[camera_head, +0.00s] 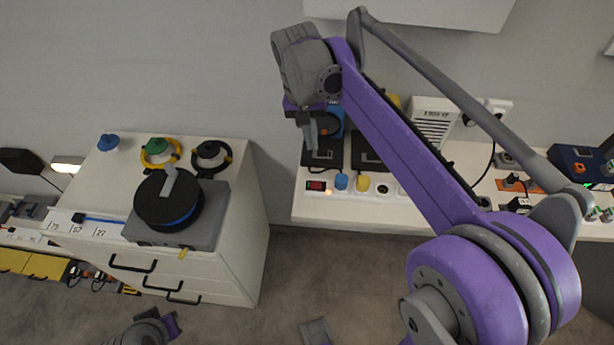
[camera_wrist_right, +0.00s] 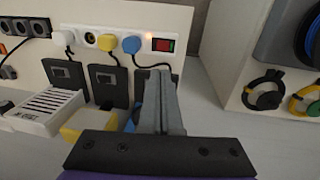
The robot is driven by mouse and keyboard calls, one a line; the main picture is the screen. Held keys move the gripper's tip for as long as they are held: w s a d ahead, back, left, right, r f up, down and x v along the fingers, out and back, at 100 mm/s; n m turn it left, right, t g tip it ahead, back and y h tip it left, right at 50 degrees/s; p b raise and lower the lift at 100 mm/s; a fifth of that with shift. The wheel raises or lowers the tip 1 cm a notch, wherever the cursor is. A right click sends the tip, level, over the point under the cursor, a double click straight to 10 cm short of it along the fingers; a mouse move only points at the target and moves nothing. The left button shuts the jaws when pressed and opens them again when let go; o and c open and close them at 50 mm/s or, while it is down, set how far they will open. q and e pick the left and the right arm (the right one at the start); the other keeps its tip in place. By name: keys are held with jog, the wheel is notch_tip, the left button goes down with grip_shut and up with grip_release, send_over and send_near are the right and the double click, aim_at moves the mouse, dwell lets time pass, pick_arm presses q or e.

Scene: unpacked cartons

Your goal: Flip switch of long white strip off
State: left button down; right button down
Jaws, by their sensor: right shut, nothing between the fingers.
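The long white strip (camera_head: 299,183) runs along the front edge of the white table, with several sockets and plugs. Its red switch (camera_head: 316,186) sits at its left end in the head view, with a small orange light beside it. In the right wrist view the red switch (camera_wrist_right: 163,45) is at the strip's right end, near the upright fingers. My right gripper (camera_head: 311,146) is shut and empty, pointing down behind the strip. The fingers (camera_wrist_right: 158,78) look apart from the switch; contact cannot be seen. Part of my left wrist (camera_head: 148,330) shows at the bottom; its fingers are not visible.
A blue plug (camera_head: 341,181) and a yellow plug (camera_head: 363,183) stand beside the switch. Dark devices (camera_head: 322,156) with cables lie behind the strip. A white drawer cabinet (camera_head: 235,220) with a black-and-blue reel (camera_head: 168,203) stands at left. A floor gap separates it from the table.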

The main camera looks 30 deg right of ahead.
aim_at(319, 184)
jog(key=shift+d, duration=0.1)
jog(key=f, duration=0.4)
jog(key=d+f+b, duration=0.1)
jog(key=f, duration=0.4)
jog(key=s+f, duration=0.1)
jog(key=f, duration=0.4)
jog(key=shift+d, duration=0.15)
jog(key=shift+b, duration=0.3)
